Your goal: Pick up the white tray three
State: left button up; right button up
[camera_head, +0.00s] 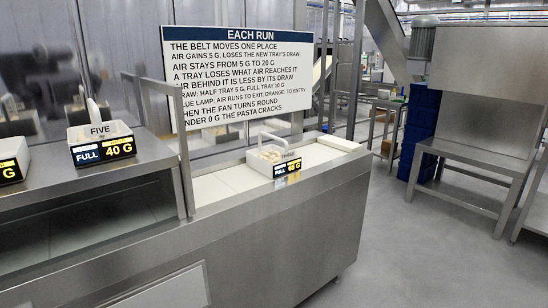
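A white tray with a handle (261,161) stands on the belt at the centre, filled with pale pasta. A white tray labelled FIVE (77,135), showing FULL 40 G, stands on the left steel counter. Another white tray (14,149) is cut off at the left edge, only a G showing. Neither of my grippers is in view.
A white belt (213,188) runs along the steel bench (300,222). A steel post (181,140) stands between counter and belt. A rule sign (240,80) is behind. Blue crates (418,130) and a steel machine (470,150) stand at right. The grey floor (420,255) is open.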

aim_at(272, 161)
jog(key=i+l+u, duration=0.25)
jog(key=i+l, duration=1.1)
jog(key=i+j, duration=0.05)
jog(key=i, duration=0.05)
